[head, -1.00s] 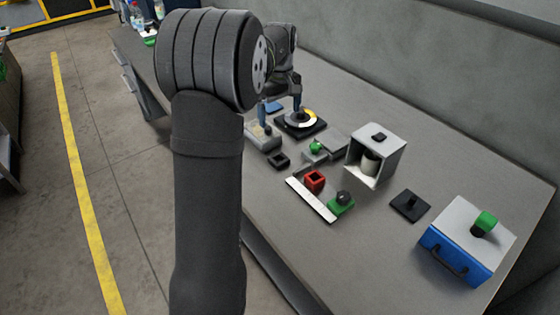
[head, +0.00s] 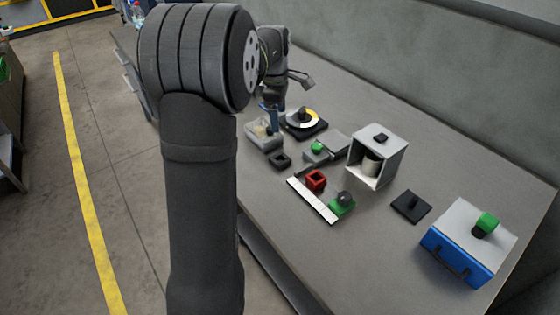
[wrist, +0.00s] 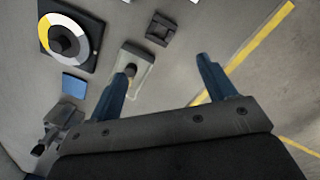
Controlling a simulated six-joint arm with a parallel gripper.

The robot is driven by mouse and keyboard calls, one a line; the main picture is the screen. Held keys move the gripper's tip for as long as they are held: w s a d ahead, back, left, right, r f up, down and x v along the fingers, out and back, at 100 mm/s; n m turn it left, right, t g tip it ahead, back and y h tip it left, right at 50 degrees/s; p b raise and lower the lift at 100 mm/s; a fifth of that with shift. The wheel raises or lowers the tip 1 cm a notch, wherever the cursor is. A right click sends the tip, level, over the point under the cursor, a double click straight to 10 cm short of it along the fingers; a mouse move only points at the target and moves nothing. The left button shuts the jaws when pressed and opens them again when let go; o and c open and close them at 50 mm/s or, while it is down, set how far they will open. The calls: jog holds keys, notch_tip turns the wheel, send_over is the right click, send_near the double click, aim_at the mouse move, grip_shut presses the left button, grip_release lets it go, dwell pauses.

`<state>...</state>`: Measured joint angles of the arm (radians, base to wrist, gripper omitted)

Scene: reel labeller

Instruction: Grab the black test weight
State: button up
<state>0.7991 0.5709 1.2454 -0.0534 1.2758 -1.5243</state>
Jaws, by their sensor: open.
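I cannot tell for sure which dark piece is the black test weight. A small black square block (head: 279,160) lies on the table below the pale tray; it also shows in the wrist view (wrist: 160,28). A pale tray (head: 263,140) with a dark knob on it lies beside it; in the wrist view the tray (wrist: 142,72) is partly behind my left finger. My gripper (wrist: 167,67) is open, with nothing between its blue fingers. In the head view it hangs above the table near the tray, partly hidden by my arm.
A reel (head: 304,116) on a black base stands behind the tray. Also on the table are a red block (head: 316,180), a green block (head: 342,207) with a dark ball, a grey open box (head: 394,160), a black plate (head: 411,207) and a blue case (head: 455,258). A blue square (wrist: 74,85) lies near the reel.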

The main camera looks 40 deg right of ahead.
jog(key=n, duration=1)
send_over(279, 155)
jog(key=s+a, duration=0.1)
jog(key=s, duration=0.1)
jog(key=shift+h, duration=0.4)
notch_tip(279, 155, down, 12)
jog(key=shift+a, duration=0.15)
jog(key=shift+w+d+f, duration=0.1)
jog(key=shift+w+f, duration=0.05)
jog(key=shift+f, duration=1.2)
jog(key=shift+w+d+f, duration=0.1)
jog(key=shift+f, duration=1.25)
jog(key=c, duration=1.2)
jog(key=shift+r, duration=0.15)
